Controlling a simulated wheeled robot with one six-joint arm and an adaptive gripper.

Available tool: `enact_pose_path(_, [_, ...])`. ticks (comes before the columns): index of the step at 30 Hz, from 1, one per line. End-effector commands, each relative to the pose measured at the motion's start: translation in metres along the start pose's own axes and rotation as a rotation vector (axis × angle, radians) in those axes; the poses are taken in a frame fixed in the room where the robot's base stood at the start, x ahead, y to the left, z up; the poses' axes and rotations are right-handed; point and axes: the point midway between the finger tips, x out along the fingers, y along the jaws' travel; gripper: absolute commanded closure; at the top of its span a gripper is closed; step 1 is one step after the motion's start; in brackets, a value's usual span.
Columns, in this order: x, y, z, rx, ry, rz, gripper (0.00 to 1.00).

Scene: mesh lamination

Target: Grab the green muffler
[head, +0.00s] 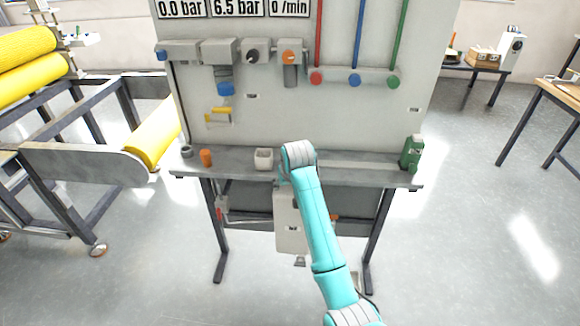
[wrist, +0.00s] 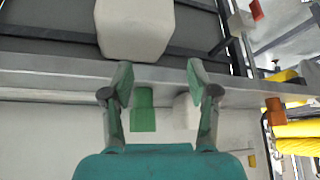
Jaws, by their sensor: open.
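The green muffler (wrist: 143,108) shows in the wrist view as a small green block on the bench's ledge. It appears between my gripper's fingers, left of the middle, beyond the ledge's front edge. My gripper (wrist: 159,78) is open and empty, with a finger to each side of it in the picture. I cannot tell how far the fingertips are from it. In the head view my arm's end covers the muffler's spot, and the gripper is mostly hidden. A white block-like cup (head: 264,158) stands close beside the muffler.
An orange cylinder (head: 206,157) and a dark grey cup (head: 186,151) stand at the ledge's left. A green bottle (head: 411,152) stands at its right end. The ledge is clear between my arm and the bottle. A white box (wrist: 135,28) hangs below the ledge.

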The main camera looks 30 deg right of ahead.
Motion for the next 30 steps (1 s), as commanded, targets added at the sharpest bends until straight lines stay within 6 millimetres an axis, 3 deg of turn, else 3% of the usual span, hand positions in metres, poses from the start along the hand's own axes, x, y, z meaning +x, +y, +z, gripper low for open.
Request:
enact_pose_path(1, [-0.013, 0.004, -0.021, 0.007, -0.009, 0.004, 0.41])
enact_pose_path(6, [-0.054, 0.016, -0.069, 0.031, -0.067, 0.018, 0.41])
enact_pose_path(9, [-0.076, 0.021, -0.09, 0.041, -0.095, 0.024, 0.41])
enact_pose_path(15, [-0.099, 0.027, -0.108, 0.051, -0.128, 0.03, 0.41])
enact_pose_path(18, [-0.095, 0.028, -0.108, 0.053, -0.133, 0.031, 0.41])
enact_pose_path(30, [-0.048, 0.029, -0.101, 0.052, -0.131, 0.03, 0.41])
